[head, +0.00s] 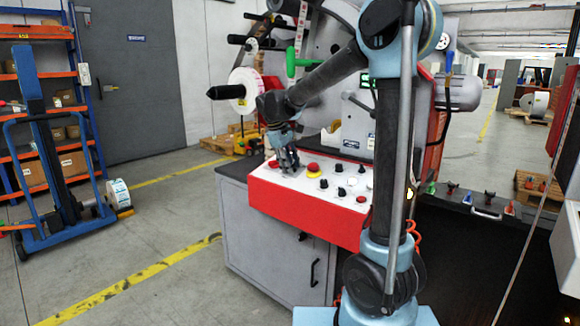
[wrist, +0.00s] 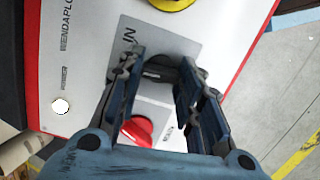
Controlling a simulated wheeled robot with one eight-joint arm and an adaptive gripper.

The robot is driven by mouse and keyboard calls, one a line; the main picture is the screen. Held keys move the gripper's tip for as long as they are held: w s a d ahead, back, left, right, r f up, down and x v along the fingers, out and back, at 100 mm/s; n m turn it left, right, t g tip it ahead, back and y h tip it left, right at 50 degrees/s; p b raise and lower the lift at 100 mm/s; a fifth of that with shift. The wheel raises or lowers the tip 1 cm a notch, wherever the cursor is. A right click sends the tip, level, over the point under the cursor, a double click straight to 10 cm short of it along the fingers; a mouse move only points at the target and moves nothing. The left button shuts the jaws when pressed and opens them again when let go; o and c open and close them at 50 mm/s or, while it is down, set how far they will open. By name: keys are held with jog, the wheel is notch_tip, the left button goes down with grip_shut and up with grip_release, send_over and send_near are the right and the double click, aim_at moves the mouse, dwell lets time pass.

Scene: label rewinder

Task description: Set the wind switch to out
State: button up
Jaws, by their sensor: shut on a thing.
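The wind switch (wrist: 170,72) is a dark knob on a grey plate, between my fingertips in the wrist view. The letters "IN" show beside it; an "OUT" mark is not visible, and the fingers partly cover the switch. My gripper (wrist: 162,78) points down at the panel and is shut on this knob. In the head view my gripper (head: 287,162) is at the left end of the white-topped, red-sided control panel (head: 330,205), where it hides the switch. Which way the knob points cannot be told.
A red knob (wrist: 137,130) lies close by my fingers. A red emergency button on a yellow base (head: 313,170) stands just right of the gripper, with several black knobs beyond. A white power lamp (wrist: 60,106) is on the panel. A green handle (head: 291,62) is above.

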jog(key=shift+n+t, duration=0.3)
jog(key=shift+n, duration=1.9)
jog(key=o, duration=1.1)
jog(key=shift+d, duration=0.1)
jog(key=shift+c, duration=0.2)
jog(key=v, duration=1.2)
jog(key=shift+a, duration=0.2)
jog(key=shift+f, duration=0.1)
